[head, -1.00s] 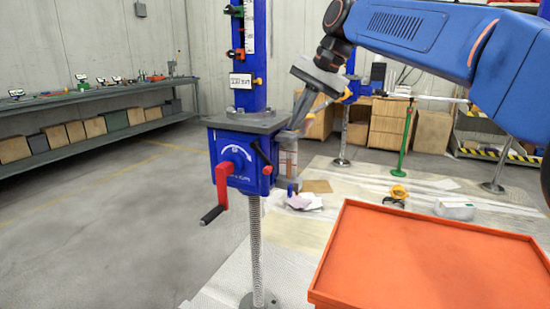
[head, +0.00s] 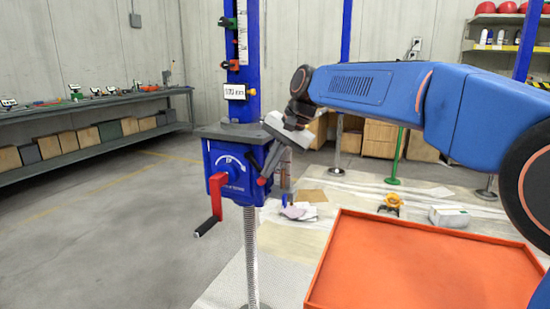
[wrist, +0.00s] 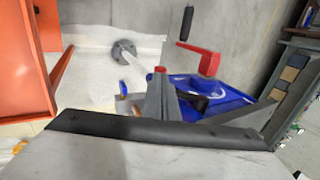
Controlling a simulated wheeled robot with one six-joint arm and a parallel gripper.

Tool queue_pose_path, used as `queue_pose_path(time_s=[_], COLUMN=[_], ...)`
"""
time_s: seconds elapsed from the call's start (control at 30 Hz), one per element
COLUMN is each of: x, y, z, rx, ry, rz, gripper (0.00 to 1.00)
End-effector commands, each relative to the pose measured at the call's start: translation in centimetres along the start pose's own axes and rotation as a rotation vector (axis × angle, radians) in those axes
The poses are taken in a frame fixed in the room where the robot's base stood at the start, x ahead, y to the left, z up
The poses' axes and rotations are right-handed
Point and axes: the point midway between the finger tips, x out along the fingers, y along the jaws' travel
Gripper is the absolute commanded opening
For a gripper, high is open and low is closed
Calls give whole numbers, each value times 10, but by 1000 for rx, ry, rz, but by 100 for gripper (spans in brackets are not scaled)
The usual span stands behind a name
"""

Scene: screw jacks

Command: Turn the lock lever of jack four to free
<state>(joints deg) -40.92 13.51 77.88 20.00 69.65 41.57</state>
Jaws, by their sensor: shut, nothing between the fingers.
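The blue jack housing (head: 226,158) stands on a threaded screw at the middle left of the head view; it also shows in the wrist view (wrist: 228,92). A red crank (head: 216,195) with a black grip hangs on its front. The lock lever (head: 262,181), dark with a red end, is at the housing's right side and slants down to the right. My gripper (head: 267,170) is shut and empty, pointing down beside the lever, close to its red end. Whether they touch I cannot tell. In the wrist view, my gripper (wrist: 160,78) partly covers the housing. No jack number is readable.
A blue column with a scale and a label plate (head: 235,92) rises above the housing. An orange tray (head: 420,260) lies at the lower right. Papers (head: 299,211) and an orange-yellow item (head: 393,201) lie beyond. A long bench (head: 95,105) is at the left; floor between is clear.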

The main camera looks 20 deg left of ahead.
Motion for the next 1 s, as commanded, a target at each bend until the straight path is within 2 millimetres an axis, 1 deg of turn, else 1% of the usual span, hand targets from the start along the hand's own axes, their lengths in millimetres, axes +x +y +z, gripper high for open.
queue_pose_path(time_s=[0.17, 0.67, 0.87, 1.0], x=[8, 9, 16, 23], y=[0, 1, 3, 5], z=[0, 0, 0, 0], rx=[0, 0, 2, 4], ry=[-1, 0, -2, 0], rz=[1, -19, -95, -182], gripper=[0, 0, 0, 0])
